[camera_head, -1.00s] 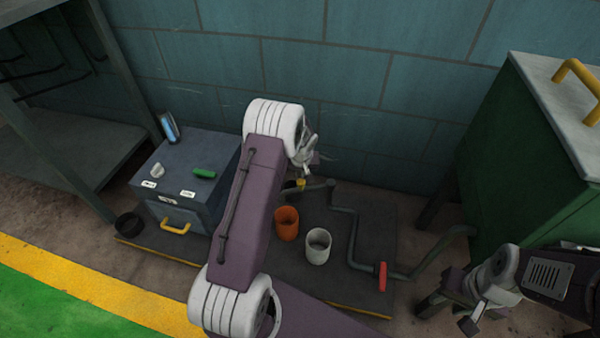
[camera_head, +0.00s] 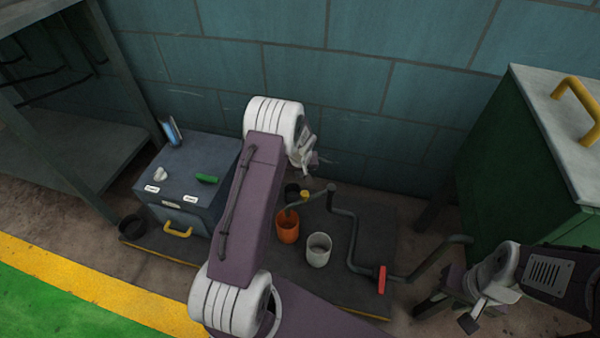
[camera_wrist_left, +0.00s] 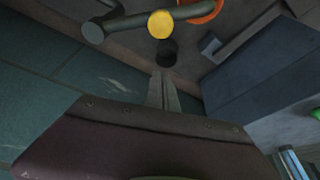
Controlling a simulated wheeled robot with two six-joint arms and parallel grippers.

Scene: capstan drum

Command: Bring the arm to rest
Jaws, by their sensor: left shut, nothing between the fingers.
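My left arm (camera_head: 246,210) reaches up across the middle of the head view, raised above the dark platform. My left gripper (camera_head: 318,160) is at its far end near the teal wall, small in that view. In the left wrist view its fingers (camera_wrist_left: 164,92) are together, with nothing between them. They point towards a black cup (camera_wrist_left: 166,52) and a yellow-capped post (camera_wrist_left: 160,24), apart from both. My right gripper (camera_head: 468,322) is low at the right, beside the green cabinet; its jaw opening is not clear.
A blue-grey box (camera_head: 190,180) with a yellow handle stands left of my left arm. An orange cup (camera_head: 288,228), a white cup (camera_head: 319,250) and a bent pipe crank with a red grip (camera_head: 381,279) are on the platform (camera_head: 345,290). A green cabinet (camera_head: 520,160) stands right.

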